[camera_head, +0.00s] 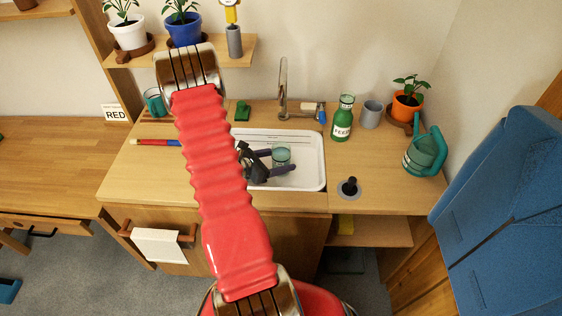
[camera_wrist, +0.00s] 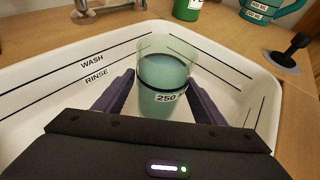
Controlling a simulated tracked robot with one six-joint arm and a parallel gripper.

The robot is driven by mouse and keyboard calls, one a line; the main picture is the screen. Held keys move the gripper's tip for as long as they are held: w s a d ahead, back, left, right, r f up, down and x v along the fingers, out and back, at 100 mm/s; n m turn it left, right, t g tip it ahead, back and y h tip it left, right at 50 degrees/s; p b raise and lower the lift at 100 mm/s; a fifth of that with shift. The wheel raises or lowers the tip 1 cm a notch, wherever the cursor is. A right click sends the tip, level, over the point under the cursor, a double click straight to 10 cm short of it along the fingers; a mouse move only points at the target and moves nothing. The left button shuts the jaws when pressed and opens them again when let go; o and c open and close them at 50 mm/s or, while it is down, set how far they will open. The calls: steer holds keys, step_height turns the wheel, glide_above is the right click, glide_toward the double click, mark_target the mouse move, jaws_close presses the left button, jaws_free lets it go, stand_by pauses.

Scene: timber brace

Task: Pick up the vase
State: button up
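A clear, green-tinted glass vessel (camera_head: 281,153) stands upright in the white sink tray; in the wrist view the vessel (camera_wrist: 163,70) has a "250" label and a darker teal lower part. I cannot tell for certain that it is the vase. My gripper (camera_head: 284,160) reaches into the tray from the left. In the wrist view my gripper (camera_wrist: 161,79) is open, with one purple finger on each side of the vessel. Narrow gaps seem to show, but contact is hard to judge. The vessel's base is partly hidden.
The white tray (camera_head: 317,148) has raised walls marked WASH and RINSE. Behind it are a tap (camera_head: 283,85) and a green bottle (camera_head: 342,118). A grey cup (camera_head: 371,114), an orange plant pot (camera_head: 405,108) and a green watering can (camera_head: 424,153) stand to the right.

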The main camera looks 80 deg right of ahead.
steer(key=c, duration=1.4)
steer(key=shift+r, duration=0.1)
step_height(320, 180, up, 10)
stand_by(0.6)
